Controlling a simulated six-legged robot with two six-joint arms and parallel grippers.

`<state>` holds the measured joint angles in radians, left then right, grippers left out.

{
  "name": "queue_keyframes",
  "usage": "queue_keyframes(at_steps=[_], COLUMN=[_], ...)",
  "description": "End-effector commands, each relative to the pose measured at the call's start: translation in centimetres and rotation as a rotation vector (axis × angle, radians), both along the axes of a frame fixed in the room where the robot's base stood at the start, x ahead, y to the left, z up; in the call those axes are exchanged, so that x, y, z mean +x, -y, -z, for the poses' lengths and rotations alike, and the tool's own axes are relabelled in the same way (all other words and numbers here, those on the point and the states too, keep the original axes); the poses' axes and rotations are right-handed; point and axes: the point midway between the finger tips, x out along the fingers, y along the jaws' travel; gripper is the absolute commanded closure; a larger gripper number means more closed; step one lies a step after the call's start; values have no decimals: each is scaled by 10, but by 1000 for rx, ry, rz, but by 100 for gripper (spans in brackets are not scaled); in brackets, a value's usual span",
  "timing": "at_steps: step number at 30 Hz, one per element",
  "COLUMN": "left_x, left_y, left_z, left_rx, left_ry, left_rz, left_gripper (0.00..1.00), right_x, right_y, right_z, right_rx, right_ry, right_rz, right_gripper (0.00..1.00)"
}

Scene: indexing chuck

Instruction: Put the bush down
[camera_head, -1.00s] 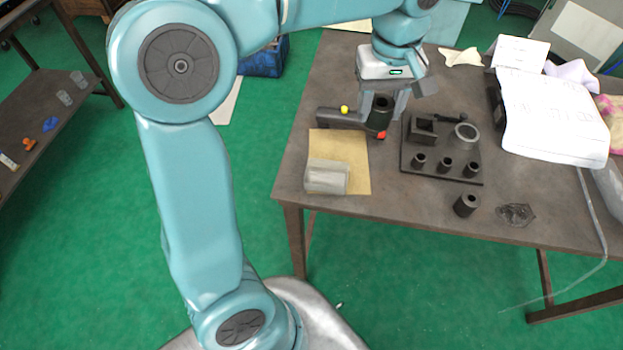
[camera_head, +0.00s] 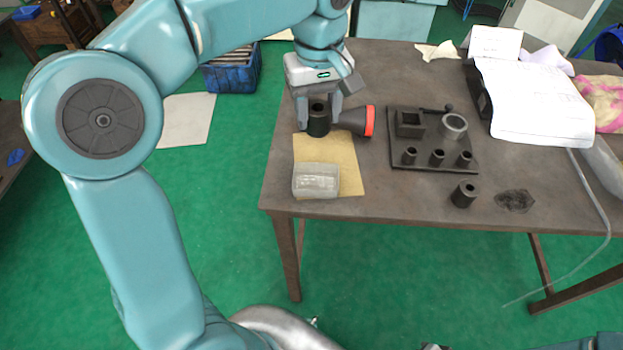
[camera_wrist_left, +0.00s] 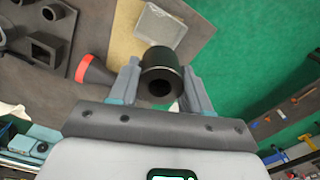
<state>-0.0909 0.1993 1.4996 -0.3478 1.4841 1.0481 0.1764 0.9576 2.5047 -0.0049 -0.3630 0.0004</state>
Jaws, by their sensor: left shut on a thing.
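The bush (camera_head: 318,122) is a dark, hollow cylinder. My left gripper (camera_head: 318,108) is shut on it, with one finger on each side. In the head view it stands about upright over the far edge of the tan sheet (camera_head: 345,172); I cannot tell whether it touches the surface. In the left wrist view the bush (camera_wrist_left: 161,72) sits between the fingertips (camera_wrist_left: 162,84), its open end facing the camera. My right gripper is not in view.
A dark torch with a red rim (camera_head: 369,121) lies close right of the bush. A clear block (camera_head: 316,181) lies on the sheet. A dark fixture plate (camera_head: 425,163) with several posts stands right. Another dark cylinder (camera_head: 463,194) stands near the front edge.

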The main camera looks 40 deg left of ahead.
Motion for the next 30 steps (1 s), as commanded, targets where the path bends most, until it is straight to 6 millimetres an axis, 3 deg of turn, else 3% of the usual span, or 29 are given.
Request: queue_keyframes(at_steps=[6, 12, 19, 24, 30], left_x=[-1, -2, -2, -3, -2], left_y=[0, -1, -3, -3, -3], left_z=[66, 113, 137, 164, 172], left_rx=[0, 0, 1, 0, 0], left_ry=[-6, -4, -2, -4, 1], left_rz=[1, -2, -4, -5, -4], left_gripper=[100, 100, 100, 100, 100], right_x=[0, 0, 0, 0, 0], right_y=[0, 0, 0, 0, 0], right_z=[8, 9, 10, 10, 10], right_rx=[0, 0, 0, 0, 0], right_ry=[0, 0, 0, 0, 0], right_rz=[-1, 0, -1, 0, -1], right_gripper=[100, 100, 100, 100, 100])
